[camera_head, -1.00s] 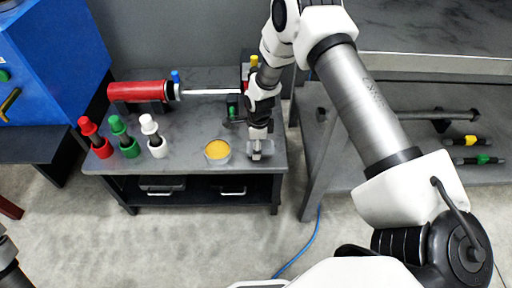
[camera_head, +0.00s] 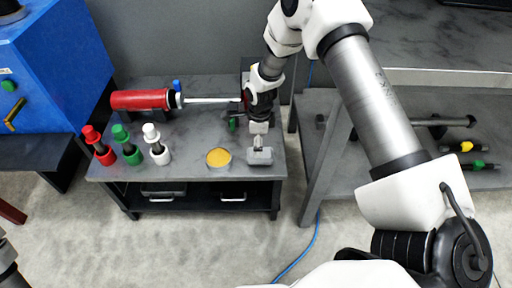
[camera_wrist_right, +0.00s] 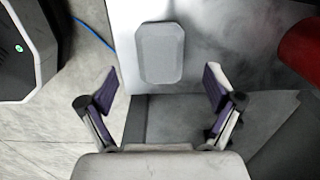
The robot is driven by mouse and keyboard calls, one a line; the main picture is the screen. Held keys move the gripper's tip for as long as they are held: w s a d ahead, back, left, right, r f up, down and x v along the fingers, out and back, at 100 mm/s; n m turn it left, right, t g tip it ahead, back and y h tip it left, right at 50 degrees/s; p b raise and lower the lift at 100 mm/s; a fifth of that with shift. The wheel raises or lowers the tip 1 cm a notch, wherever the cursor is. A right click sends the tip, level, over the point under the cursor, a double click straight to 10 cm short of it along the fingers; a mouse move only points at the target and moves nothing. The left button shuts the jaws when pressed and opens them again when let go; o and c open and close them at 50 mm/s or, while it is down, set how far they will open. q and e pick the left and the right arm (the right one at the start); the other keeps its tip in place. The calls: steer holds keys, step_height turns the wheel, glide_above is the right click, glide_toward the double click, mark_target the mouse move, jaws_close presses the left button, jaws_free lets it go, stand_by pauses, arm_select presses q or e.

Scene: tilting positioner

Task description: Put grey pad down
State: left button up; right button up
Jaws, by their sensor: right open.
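The grey pad (camera_head: 260,158) lies on the dark workbench near its front right corner, right of the round yellow-topped tin. In the right wrist view the pad (camera_wrist_right: 160,52) is a flat grey block with cut corners, resting flat on the bench. My right gripper (camera_head: 258,143) is just behind the pad in the head view. In the wrist view its two fingers (camera_wrist_right: 161,85) are spread wide with nothing between them, and the pad lies beyond the tips, apart from them. My left gripper is not in view.
The yellow-topped tin (camera_head: 218,157) stands close left of the pad. White (camera_head: 156,143), green (camera_head: 127,144) and red (camera_head: 98,145) bottles stand further left. A red cylinder tool (camera_head: 141,100) lies at the back. A grey table (camera_head: 320,150) stands to the right.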

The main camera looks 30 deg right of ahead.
step_height(320, 180, up, 6)
steer(key=p, duration=0.1)
steer(key=s+a+f+n, duration=0.3)
steer(key=s+f+n, duration=0.3)
steer(key=s, duration=0.1)
steer(key=s+a+f+n, duration=0.3)
steer(key=s+f+n, duration=0.2)
steer(key=s, duration=0.2)
steer(key=s+a+f+n, duration=0.1)
steer(key=s+f+n, duration=0.1)
steer(key=s+n, duration=1)
steer(key=s, duration=0.3)
steer(key=shift+a+n, duration=0.25)
steer(key=shift+n, duration=0.15)
